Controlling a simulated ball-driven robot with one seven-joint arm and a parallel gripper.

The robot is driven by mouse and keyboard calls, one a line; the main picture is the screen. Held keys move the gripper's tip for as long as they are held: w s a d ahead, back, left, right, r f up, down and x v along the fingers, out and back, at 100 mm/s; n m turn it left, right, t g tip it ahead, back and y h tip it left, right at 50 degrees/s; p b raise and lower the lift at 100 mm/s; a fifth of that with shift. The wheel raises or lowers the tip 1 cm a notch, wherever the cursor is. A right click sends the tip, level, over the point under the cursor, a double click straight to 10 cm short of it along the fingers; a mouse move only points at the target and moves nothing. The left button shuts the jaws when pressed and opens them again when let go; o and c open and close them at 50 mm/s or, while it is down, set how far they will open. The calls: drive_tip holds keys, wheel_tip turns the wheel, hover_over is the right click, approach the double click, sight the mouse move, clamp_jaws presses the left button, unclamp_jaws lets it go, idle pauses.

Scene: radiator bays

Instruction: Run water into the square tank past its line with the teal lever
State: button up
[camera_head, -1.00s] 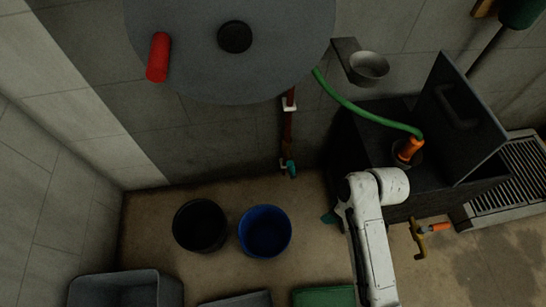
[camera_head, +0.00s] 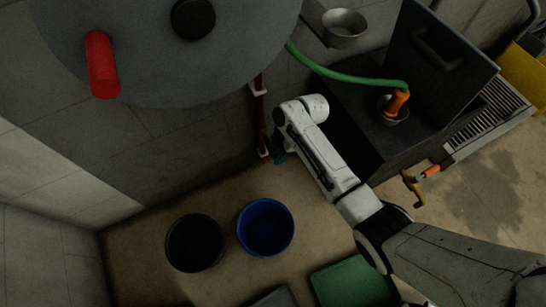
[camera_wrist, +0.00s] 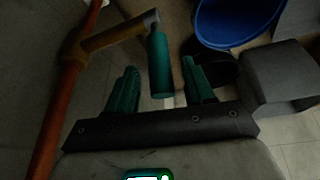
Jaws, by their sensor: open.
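The teal lever (camera_wrist: 159,62) hangs from a brown tap branch in the wrist view. My gripper (camera_wrist: 161,68) is open, with one teal finger on each side of the lever. I cannot tell whether either finger touches it. In the head view my gripper (camera_head: 280,142) is by the wall pipe, and teal finger and lever are hard to tell apart. A dark square-sided tank (camera_head: 362,125) stands at the right, its lid raised. A green hose (camera_head: 345,75) ends in an orange nozzle at a round opening on top. No fill line or water shows.
A black bucket (camera_head: 195,243) and a blue bucket (camera_head: 265,228) stand on the floor. A green bin (camera_head: 350,285) is at the bottom. A large grey drum (camera_head: 150,60) overhangs the upper left.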

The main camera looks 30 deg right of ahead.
drive_tip(key=shift+b+x, duration=0.5)
drive_tip(key=shift+x, duration=1.15)
drive_tip(key=shift+c, duration=0.5)
clamp_jaws()
